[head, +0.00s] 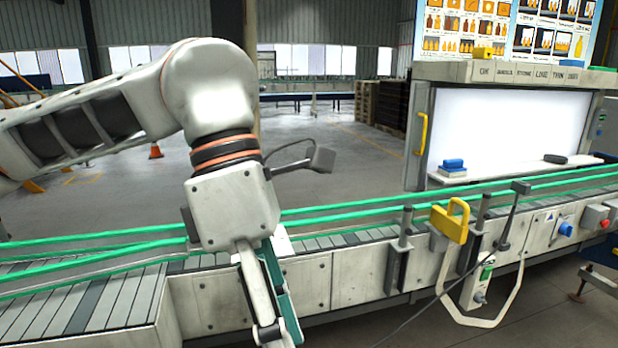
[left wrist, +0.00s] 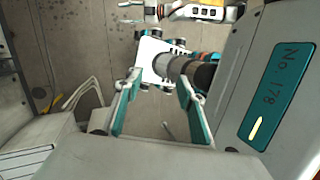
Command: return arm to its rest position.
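My left arm comes in from the left in the head view and bends down over the conveyor. My left gripper (head: 281,334) points downward in front of the conveyor's near side panel. In the left wrist view the left gripper (left wrist: 159,83) has its two teal-padded fingers spread apart. No object is held between them; the floor and parts of my own body show beyond.
The conveyor (head: 340,283) with green guide rails runs across the view. A yellow-handled device (head: 450,222) hangs on its near side, with a loop and cable below. A lit inspection booth (head: 500,130) stands behind on the right. Open floor (head: 345,165) lies beyond the conveyor.

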